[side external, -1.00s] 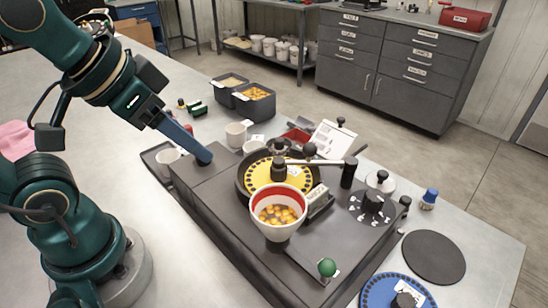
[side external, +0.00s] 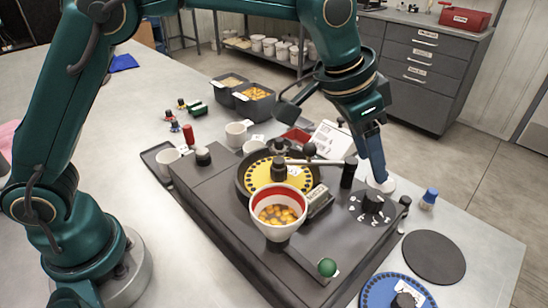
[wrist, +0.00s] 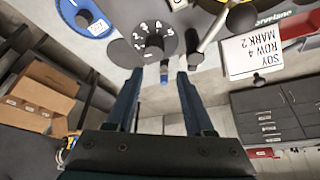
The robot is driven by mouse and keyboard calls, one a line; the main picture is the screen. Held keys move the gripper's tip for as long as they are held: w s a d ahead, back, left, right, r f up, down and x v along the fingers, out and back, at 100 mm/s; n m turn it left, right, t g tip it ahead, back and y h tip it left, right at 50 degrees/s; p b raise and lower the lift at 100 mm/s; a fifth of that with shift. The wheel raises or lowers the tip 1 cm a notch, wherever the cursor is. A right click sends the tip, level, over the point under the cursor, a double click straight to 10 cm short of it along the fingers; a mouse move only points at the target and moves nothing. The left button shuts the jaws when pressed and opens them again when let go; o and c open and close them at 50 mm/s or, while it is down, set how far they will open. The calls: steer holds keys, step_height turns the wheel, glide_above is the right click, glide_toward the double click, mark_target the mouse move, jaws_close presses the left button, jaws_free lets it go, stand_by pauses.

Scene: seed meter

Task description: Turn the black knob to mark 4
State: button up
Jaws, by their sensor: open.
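The black knob (side external: 373,203) stands on a dark dial (side external: 386,217) with white marks, at the right end of the grey machine housing. The wrist view shows the knob (wrist: 155,43) with the numerals 1 to 5 curving around it. I cannot make out which mark it points at. My gripper (side external: 381,184) is just behind the knob in the side view, pointing down. In the wrist view my gripper (wrist: 158,80) is open, its fingers apart and nothing between them; the knob lies beyond the fingertips, not between them.
A metal crank arm with a black handle (side external: 348,174) stands close left of my gripper. A yellow seed plate (side external: 262,178) and a cup of orange seeds (side external: 278,212) are further left. A blue-topped piece (side external: 429,198) stands to the right. A card (wrist: 259,54) reads "SOY ROW 4 MARK 2".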

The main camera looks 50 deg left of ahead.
mark_target(375, 195)
steer(key=shift+s+d+f+g, duration=0.15)
steer(key=shift+d+f, duration=0.1)
steer(key=shift+f, duration=0.3)
steer(key=shift+s+d+f+g, duration=0.1)
steer(key=shift+d+f+g, duration=0.1)
steer(key=shift+f, duration=0.35)
steer(key=shift+x, duration=2.25)
steer(key=shift+w, duration=0.1)
jaws_close()
steer(key=shift+a+m, duration=0.1)
steer(key=shift+m, duration=0.3)
steer(key=m, duration=0.2)
steer(key=m+g+h, duration=0.1)
steer(key=m, duration=0.2)
steer(key=shift+w+a+g+h, duration=0.1)
steer(key=shift+w+g+h, duration=0.1)
steer(key=shift+g+h, duration=0.1)
steer(key=shift+m+g, duration=0.85)
steer(key=shift+m, duration=1.95)
